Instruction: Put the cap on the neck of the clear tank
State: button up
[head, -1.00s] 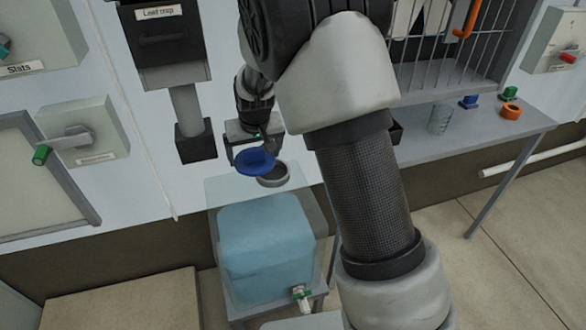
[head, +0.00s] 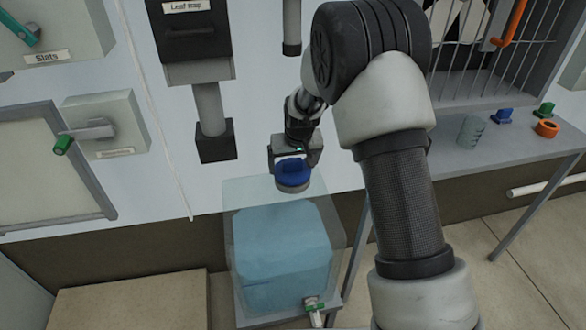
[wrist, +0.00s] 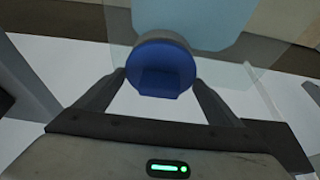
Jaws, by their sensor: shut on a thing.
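The blue cap (head: 292,170) is held between the fingers of my gripper (head: 294,163), which is shut on it. The clear tank (head: 236,225), with blue liquid inside, stands below. Its grey neck (head: 293,187) shows just under the cap, and the cap is lined up over it. I cannot tell whether the cap is seated or slightly above the neck. In the wrist view the cap (wrist: 163,75) sits between both fingertips (wrist: 160,82), with a grey rim behind its upper edge. The cap hides most of the neck opening.
A leaf trap pipe (head: 209,110) hangs at the wall to the left. A side table (head: 465,160) at right holds a clear cylinder and several small coloured parts.

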jog(key=shift+f, duration=0.4)
jog(key=shift+f, duration=0.1)
jog(key=shift+f, duration=0.15)
jog(key=o, duration=1)
